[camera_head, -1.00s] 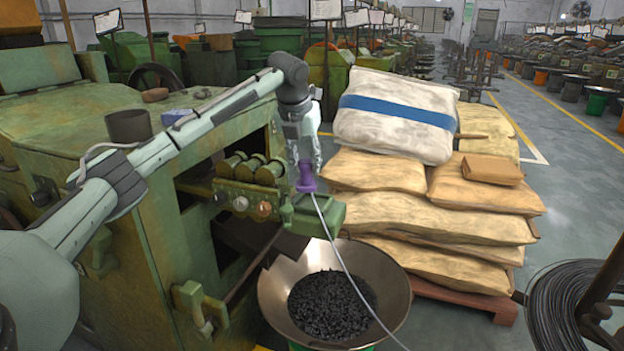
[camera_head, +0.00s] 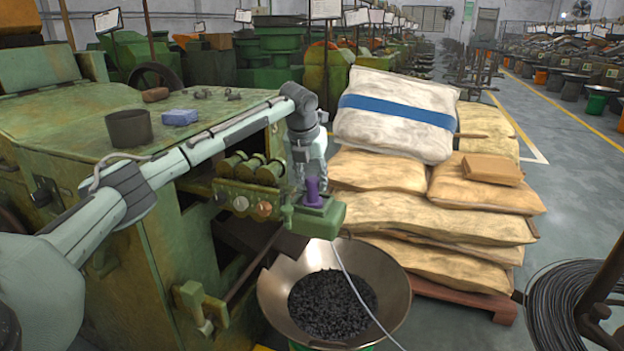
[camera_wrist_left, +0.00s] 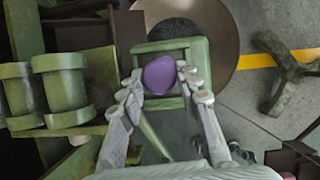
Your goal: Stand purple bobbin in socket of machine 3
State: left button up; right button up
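The purple bobbin (camera_head: 314,197) is upright at the top of the green block (camera_head: 332,217) that juts from the front of the green machine. In the left wrist view the bobbin's round end (camera_wrist_left: 159,77) lies inside the square green frame (camera_wrist_left: 201,55). My left gripper (camera_head: 311,182) points down over the block. In the left wrist view its fingertips (camera_wrist_left: 161,74) close in on both sides of the bobbin. The bobbin's lower end and the socket opening are hidden, so I cannot tell how deep it sits. My right gripper is out of view.
A metal bowl of dark pieces (camera_head: 283,287) stands below the block, with a pale cable across it. Stacked sacks (camera_head: 428,213) stand close on the right. Green rollers (camera_head: 268,172) are left of the gripper. A dark pot (camera_head: 129,130) and blue box (camera_head: 180,117) sit on the machine top.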

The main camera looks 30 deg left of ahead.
pick_arm(q)
jog(key=shift+o, duration=1.4)
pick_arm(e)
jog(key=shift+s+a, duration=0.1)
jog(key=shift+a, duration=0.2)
